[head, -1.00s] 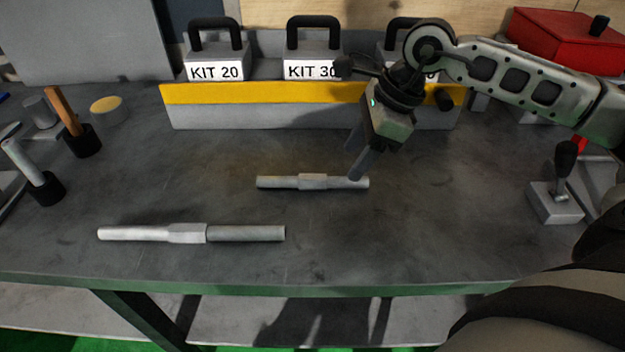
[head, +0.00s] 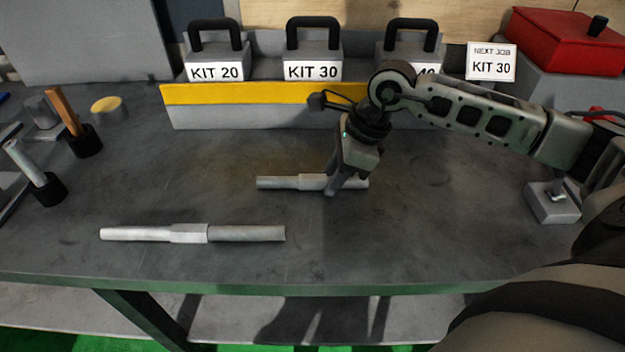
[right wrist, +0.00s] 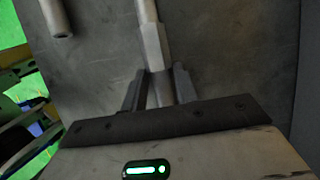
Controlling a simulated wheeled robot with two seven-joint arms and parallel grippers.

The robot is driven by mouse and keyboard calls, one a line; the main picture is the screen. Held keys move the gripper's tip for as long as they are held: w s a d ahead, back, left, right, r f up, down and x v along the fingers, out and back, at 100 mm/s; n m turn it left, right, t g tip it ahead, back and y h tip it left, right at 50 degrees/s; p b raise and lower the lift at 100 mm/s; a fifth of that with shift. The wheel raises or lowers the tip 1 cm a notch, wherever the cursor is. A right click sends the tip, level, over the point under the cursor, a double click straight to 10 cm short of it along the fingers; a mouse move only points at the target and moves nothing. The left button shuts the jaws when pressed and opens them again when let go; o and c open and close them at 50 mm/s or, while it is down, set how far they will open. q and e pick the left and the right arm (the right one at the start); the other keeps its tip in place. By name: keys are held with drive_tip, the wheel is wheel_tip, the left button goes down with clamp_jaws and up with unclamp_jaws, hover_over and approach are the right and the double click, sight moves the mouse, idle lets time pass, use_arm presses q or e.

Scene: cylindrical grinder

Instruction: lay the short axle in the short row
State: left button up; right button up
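The short axle (head: 290,183) lies flat on the dark bench, left to right, with a thicker collar in its middle. It also shows in the right wrist view (right wrist: 153,45). My right gripper (head: 332,190) is low over the axle's right part, pointing down. In the right wrist view its two fingers (right wrist: 159,90) stand open on either side of the axle's thin end, which lies between them. A longer axle (head: 190,233) lies nearer the front edge, to the left; its end shows in the right wrist view (right wrist: 62,32). My left gripper is not in view. No marked row is recognisable.
Kit weights labelled 20 (head: 215,68) and 30 (head: 313,68), and a third one, stand behind a yellow-striped ledge (head: 240,95). A sign (head: 491,62) reads "NEXT JOB KIT 30". Handled tools stand at left, a lever box (head: 553,205) at right. The bench's middle front is clear.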

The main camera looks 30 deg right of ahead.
clamp_jaws()
drive_tip(key=shift+r, duration=0.1)
drive_tip(key=shift+r, duration=0.1)
